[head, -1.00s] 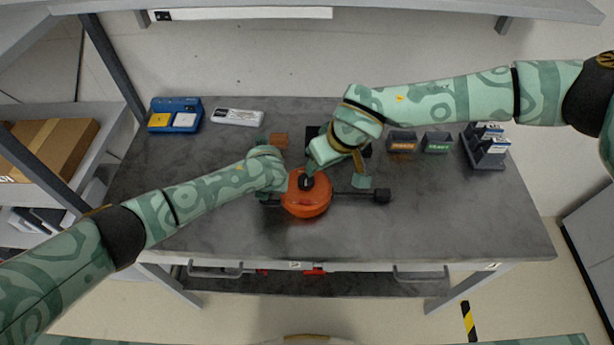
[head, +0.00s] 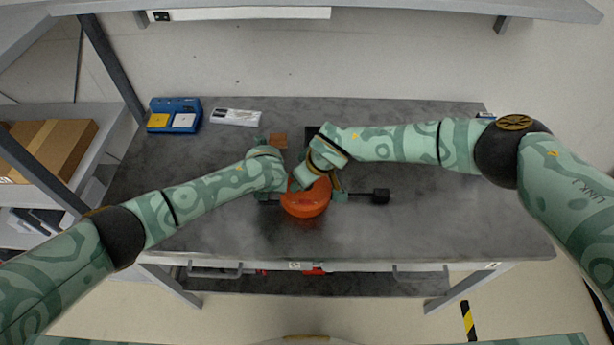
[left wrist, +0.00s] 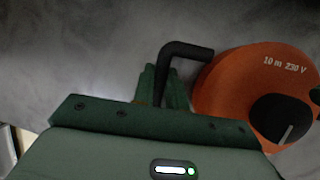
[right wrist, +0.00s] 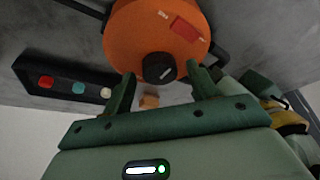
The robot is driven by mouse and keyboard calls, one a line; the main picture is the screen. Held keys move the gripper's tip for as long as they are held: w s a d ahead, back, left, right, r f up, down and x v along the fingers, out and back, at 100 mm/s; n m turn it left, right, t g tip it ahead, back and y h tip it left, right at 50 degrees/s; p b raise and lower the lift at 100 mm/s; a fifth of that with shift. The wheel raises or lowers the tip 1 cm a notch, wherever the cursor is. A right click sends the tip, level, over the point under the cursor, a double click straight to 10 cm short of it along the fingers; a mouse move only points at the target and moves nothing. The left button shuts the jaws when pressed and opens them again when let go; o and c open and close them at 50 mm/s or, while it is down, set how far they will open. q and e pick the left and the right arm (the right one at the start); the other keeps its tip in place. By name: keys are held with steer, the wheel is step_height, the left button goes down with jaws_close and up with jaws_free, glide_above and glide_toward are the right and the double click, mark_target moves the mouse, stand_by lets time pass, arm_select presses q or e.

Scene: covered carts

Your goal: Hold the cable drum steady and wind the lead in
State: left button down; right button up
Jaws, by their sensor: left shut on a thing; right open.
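The orange cable drum (head: 305,203) lies on the grey table, near its middle. It also shows in the left wrist view (left wrist: 235,85), with "10 m 230 V" printed on it. My left gripper (left wrist: 165,85) is shut on a black bent handle (left wrist: 190,50) beside the drum. My right gripper (right wrist: 162,85) is open over the drum's face, and the round black knob (right wrist: 158,68) shows between and just beyond its fingertips. I cannot tell whether the fingers touch it. In the head view the right gripper hides the knob. I cannot make out the lead clearly.
A dark bar ends in a black block (head: 380,196) right of the drum. A black panel with coloured buttons (right wrist: 75,85) is close by in the right wrist view. A blue case (head: 174,115) and white strip (head: 236,117) stand back left. The table front is clear.

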steer(key=c, duration=1)
steer(key=shift+a+m+t+h, duration=0.15)
steer(key=shift+m+h, duration=0.3)
steer(key=shift+m, duration=0.75)
steer(key=shift+d+m+t+h, duration=0.1)
steer(key=shift+m+t+h, duration=0.25)
steer(key=shift+m, duration=0.85)
steer(key=o, duration=1)
steer(key=shift+a, duration=0.1)
steer(key=v, duration=0.8)
